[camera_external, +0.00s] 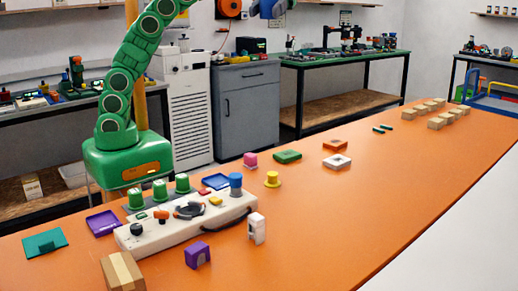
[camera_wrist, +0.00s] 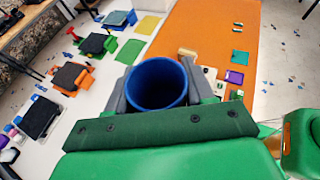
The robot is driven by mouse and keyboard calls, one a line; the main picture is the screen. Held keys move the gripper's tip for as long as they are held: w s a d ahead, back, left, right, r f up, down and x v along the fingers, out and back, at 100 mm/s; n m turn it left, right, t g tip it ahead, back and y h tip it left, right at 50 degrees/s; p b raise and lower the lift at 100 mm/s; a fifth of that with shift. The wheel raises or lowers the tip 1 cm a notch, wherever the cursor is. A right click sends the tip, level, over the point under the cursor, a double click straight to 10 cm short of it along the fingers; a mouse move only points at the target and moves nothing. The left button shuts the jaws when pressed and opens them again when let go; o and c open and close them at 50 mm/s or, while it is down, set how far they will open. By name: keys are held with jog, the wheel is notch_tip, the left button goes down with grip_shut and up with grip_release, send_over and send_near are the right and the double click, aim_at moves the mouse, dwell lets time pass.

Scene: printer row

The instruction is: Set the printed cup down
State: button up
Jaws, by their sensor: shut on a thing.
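The printed cup (camera_wrist: 157,84) is a blue, round, open-topped cup in the wrist view, and I look down into its dark inside. My gripper (camera_wrist: 158,97) is shut on it, with a grey finger at either side of the cup. The cup's lower part is hidden. In the external view my arm rises out of the top of the frame. Only a small grey-blue part of its end shows at the top edge, so the held cup cannot be made out there.
The orange table (camera_external: 330,200) has much clear room at its middle right. On it are a white control box (camera_external: 180,232), a purple block (camera_external: 197,254), a yellow piece (camera_external: 272,179) and several cardboard boxes at the far end. The wrist view shows several printers (camera_wrist: 75,75) at left.

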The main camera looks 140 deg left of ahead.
notch_tip(320, 180, down, 39)
send_over(309, 216)
jog(key=s, duration=0.1)
notch_tip(309, 216, down, 9)
jog(key=shift+d+r, duration=0.15)
jog(key=shift+w+f, duration=0.4)
jog(key=shift+f, duration=1.75)
jog(key=shift+f, duration=0.15)
jog(key=o, duration=1)
